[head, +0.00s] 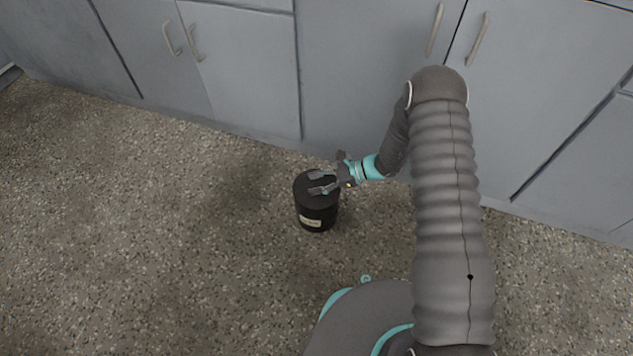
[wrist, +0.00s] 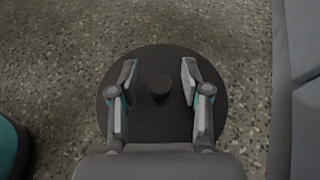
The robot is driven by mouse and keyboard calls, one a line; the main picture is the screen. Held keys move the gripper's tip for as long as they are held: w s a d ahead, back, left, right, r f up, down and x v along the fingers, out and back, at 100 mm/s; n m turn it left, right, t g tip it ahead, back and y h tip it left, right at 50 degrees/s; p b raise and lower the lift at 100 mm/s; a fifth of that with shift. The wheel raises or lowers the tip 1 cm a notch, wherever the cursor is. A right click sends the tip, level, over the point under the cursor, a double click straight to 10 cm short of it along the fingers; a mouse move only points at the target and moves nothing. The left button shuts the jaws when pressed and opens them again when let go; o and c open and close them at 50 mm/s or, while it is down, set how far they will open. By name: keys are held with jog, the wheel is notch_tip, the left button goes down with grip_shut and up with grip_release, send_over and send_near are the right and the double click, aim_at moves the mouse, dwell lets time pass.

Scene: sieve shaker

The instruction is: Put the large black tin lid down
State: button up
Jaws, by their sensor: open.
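The large black tin lid (head: 309,182) forms the round dark top of a black tin (head: 317,217), which stands upright on the floor with a pale label on its side. In the wrist view the lid (wrist: 160,125) is a wide dark disc with a small round knob (wrist: 160,86) in its middle. My gripper (head: 318,182) is over the lid, its fingers open. In the wrist view the fingers of my gripper (wrist: 160,80) stand on either side of the knob with a gap on both sides. The lid appears seated on the tin; the tin's rim is hidden beneath it.
Grey cabinets (head: 240,60) with metal handles line the back, close behind the tin. The speckled floor (head: 120,230) is clear to the left of the tin. My own base is close in front of the tin.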

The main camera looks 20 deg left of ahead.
jog(key=v, duration=1.2)
notch_tip(320, 180, up, 12)
jog(key=s+d+n+h, duration=0.1)
jog(key=d+n+h, duration=0.2)
jog(key=n, duration=0.1)
jog(key=s+d+r+n+t+h, duration=0.1)
jog(key=s+d+r+n, duration=0.15)
jog(key=r, duration=0.35)
jog(key=s+d+r+n+t+h, duration=0.1)
jog(key=s+d+r+h, duration=0.15)
jog(key=r, duration=0.45)
jog(key=s+d+r+n+t+h, duration=0.3)
jog(key=s+d+r, duration=0.3)
jog(key=s, duration=0.3)
jog(key=s+d+r+n+t+h, duration=0.3)
jog(key=s+d+r, duration=0.3)
jog(key=s+r, duration=0.2)
jog(key=shift+s+d+r+n+t, duration=0.2)
jog(key=shift+s+d+n+t, duration=0.2)
jog(key=shift+s+t, duration=0.6)
jog(key=shift+r, duration=0.1)
notch_tip(320, 180, up, 2)
jog(key=shift+r+p, duration=0.1)
jog(key=shift+p, duration=0.95)
